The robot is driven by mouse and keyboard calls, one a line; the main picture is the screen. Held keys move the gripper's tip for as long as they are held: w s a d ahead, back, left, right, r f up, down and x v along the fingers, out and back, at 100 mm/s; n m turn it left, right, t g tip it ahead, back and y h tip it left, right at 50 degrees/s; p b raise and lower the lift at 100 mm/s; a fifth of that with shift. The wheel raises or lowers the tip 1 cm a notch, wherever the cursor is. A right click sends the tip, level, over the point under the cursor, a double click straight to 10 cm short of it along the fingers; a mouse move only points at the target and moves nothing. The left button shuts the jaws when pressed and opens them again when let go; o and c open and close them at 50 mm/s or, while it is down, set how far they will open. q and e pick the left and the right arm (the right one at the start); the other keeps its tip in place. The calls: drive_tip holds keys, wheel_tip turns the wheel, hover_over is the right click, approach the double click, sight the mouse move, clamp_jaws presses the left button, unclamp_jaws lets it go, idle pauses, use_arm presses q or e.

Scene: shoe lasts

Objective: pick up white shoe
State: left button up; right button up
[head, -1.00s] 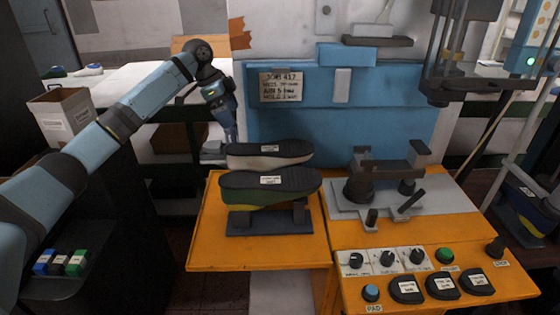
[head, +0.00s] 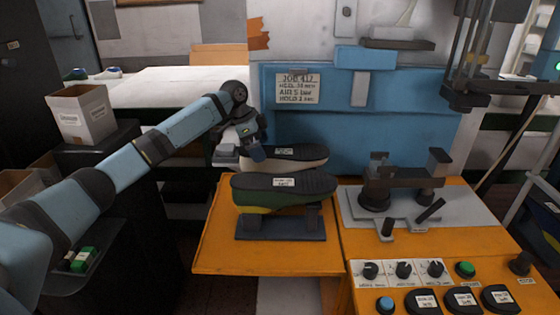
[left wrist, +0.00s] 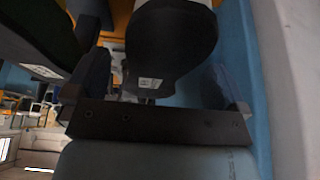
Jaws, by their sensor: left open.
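The white shoe (head: 300,164) sits sole up at the back of the orange table, with a black sole and a small white label. The green and yellow shoe in front partly hides it. My left gripper (head: 243,155) is at its left end, open. In the left wrist view the black sole of the white shoe (left wrist: 168,45) lies between the two open fingers (left wrist: 155,90), with a gap visible on the left side. Whether either finger touches it I cannot tell. My right gripper is not in view.
The green and yellow shoe (head: 278,194) rests sole up on a dark stand close in front. A blue machine panel (head: 400,110) stands right behind. A grey metal fixture (head: 405,190) is on the right, above the control knobs and buttons. The table's front left (head: 225,255) is clear.

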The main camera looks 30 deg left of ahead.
sight(284, 164)
use_arm(q)
drive_tip(key=x, duration=0.4)
drive_tip(key=shift+f, duration=0.25)
drive_tip(key=shift+a+r, duration=0.1)
drive_tip(key=c, duration=1.5)
drive_tip(key=shift+r, duration=0.1)
